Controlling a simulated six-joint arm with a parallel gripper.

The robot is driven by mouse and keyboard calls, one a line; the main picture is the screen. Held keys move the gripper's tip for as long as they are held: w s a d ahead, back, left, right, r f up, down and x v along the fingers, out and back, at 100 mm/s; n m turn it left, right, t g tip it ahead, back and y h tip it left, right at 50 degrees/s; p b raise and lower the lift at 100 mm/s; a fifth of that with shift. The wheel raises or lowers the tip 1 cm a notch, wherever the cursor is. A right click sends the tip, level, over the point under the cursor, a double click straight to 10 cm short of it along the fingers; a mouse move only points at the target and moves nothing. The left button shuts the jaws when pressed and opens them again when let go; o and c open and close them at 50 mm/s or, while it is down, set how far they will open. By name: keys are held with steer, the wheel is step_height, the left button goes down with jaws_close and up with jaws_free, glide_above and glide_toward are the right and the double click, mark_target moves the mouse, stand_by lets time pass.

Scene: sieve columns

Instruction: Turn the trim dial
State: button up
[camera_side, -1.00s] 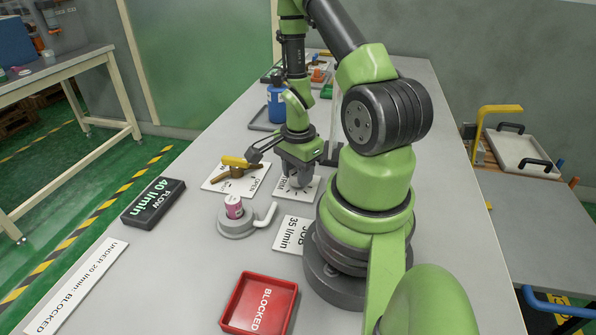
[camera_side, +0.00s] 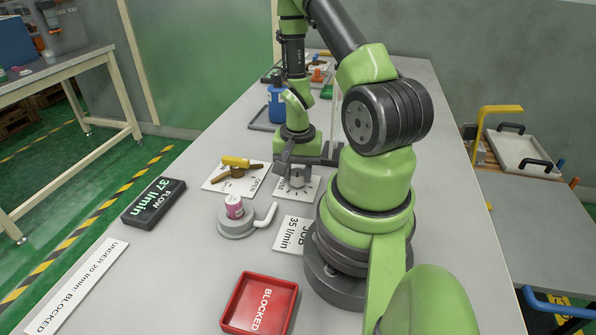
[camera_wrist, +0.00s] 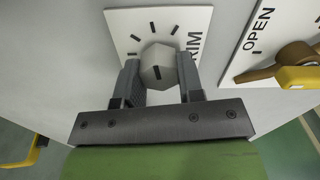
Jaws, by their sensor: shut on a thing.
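The trim dial is a grey faceted knob (camera_wrist: 158,66) on a white plate marked TRIM (camera_wrist: 118,24). My gripper (camera_wrist: 160,78) is shut on the knob, one finger at each side, in the wrist view. A dark pointer line shows on the knob's top. In the side view my gripper (camera_side: 296,172) is low over the trim plate (camera_side: 300,193), and the knob (camera_side: 296,182) is partly hidden. The flow display (camera_side: 153,204) reads 37 l/min. A white card (camera_side: 293,234) reads JOB 35 l/min.
A brass valve with a yellow handle (camera_side: 236,162) sits on its OPEN plate beside the dial. A grey holder (camera_side: 240,227) with a pink-labelled piece (camera_side: 234,207) stands in front. A red BLOCKED tray (camera_side: 260,303) and a strip reading UNDER 20 l/min: BLOCKED (camera_side: 75,290) lie nearer.

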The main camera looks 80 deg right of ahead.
mark_target(297, 172)
steer(key=shift+n, duration=1.1)
steer(key=o, duration=0.9)
steer(key=shift+o, duration=0.2)
step_height(297, 172, up, 10)
steer(key=shift+f, duration=0.1)
